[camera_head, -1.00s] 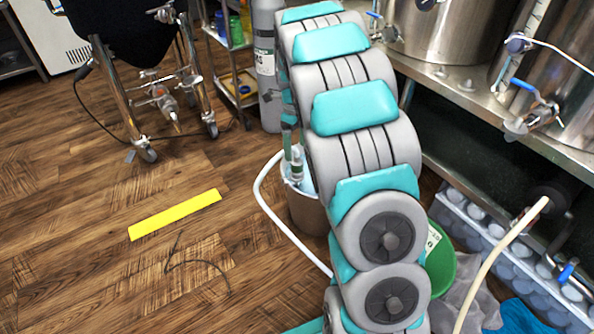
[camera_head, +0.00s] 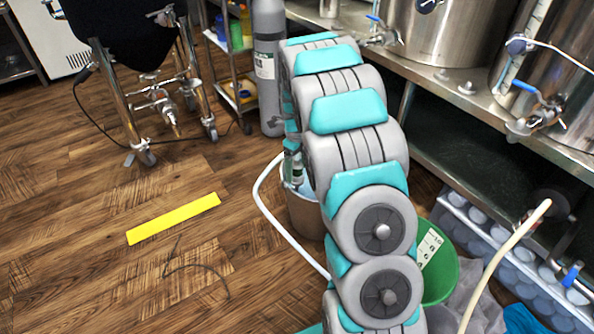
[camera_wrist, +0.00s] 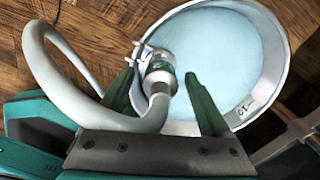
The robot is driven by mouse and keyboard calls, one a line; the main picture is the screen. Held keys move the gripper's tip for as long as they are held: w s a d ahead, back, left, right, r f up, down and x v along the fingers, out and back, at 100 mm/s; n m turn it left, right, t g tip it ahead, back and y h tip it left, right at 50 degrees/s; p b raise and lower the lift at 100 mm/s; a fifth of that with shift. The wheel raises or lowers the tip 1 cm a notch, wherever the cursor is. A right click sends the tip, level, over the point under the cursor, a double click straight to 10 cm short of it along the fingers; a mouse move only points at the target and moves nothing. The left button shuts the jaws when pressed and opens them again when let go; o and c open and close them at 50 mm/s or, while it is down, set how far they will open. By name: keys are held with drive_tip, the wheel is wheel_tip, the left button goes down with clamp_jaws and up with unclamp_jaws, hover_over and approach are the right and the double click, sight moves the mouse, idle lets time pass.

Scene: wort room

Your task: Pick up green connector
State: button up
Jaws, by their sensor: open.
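The connector (camera_wrist: 160,66), pale and silvery with a green tint, sits on the end of a thick white hose (camera_wrist: 45,55) at the rim of a bucket (camera_wrist: 275,85) in the wrist view. My gripper (camera_wrist: 159,76) is open, with one green finger on each side of the connector. I cannot tell whether either finger touches it. In the head view the connector (camera_head: 294,166) shows in part above the bucket (camera_head: 305,212), left of my arm. My arm hides most of the gripper there.
A green bucket (camera_head: 440,272) stands right of my arm, near a crate (camera_head: 475,225) under the steel bench (camera_head: 470,95). A gas cylinder (camera_head: 268,70) stands behind.

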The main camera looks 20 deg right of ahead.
drive_tip(key=shift+c, duration=0.3)
clamp_jaws()
idle(0.3)
